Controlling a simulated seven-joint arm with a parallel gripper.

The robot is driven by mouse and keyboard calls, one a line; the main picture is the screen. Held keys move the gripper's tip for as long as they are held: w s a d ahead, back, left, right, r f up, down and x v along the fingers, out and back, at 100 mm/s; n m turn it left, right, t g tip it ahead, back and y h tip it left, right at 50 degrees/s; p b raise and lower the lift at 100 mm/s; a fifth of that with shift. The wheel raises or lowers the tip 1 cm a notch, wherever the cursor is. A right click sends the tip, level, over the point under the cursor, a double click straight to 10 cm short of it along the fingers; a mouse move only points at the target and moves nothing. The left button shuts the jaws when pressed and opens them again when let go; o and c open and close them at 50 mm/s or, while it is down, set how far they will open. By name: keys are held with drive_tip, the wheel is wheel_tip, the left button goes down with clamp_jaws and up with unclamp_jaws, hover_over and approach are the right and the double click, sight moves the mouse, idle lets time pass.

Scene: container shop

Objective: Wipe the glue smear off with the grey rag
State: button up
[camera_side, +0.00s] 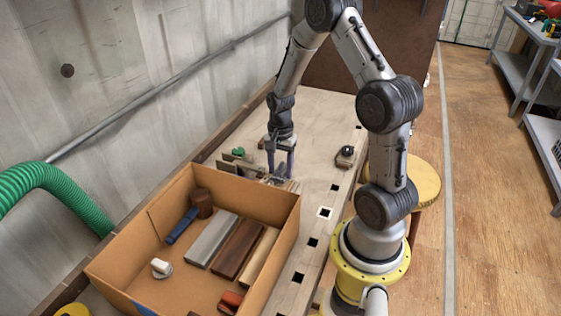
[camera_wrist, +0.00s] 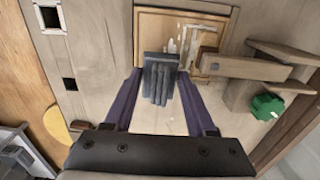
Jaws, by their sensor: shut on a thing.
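My gripper (camera_wrist: 161,85) is shut on the grey rag (camera_wrist: 160,78) in the wrist view; the rag hangs bunched between the two fingers. The rag is over or just in front of a framed wooden panel (camera_wrist: 150,30) lying on the bench. Pale whitish marks, likely the glue smear (camera_wrist: 184,40), show on the panel just beyond the rag. I cannot tell whether the rag touches the panel. In the side view my gripper (camera_side: 280,172) points down behind the cardboard box, and the rag and panel are small and partly hidden there.
A cardboard box (camera_side: 278,240) with tools and wood blocks stands in front on the bench. A wooden clamp-like piece (camera_wrist: 245,66) reaches over the panel's right side, with a green object (camera_wrist: 266,106) nearby. A small dark object (camera_side: 346,154) sits on the bench to the right.

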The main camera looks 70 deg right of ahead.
drive_tip(key=shift+f, duration=0.75)
drive_tip(key=shift+a+f, duration=0.1)
drive_tip(key=shift+a, duration=0.15)
drive_tip(key=shift+c, duration=0.7)
drive_tip(key=shift+a+f, duration=0.1)
drive_tip(key=shift+a, duration=3.35)
drive_tip(key=shift+d, duration=3.8)
drive_tip(key=shift+a+r, duration=0.1)
drive_tip(key=shift+r, duration=4.05)
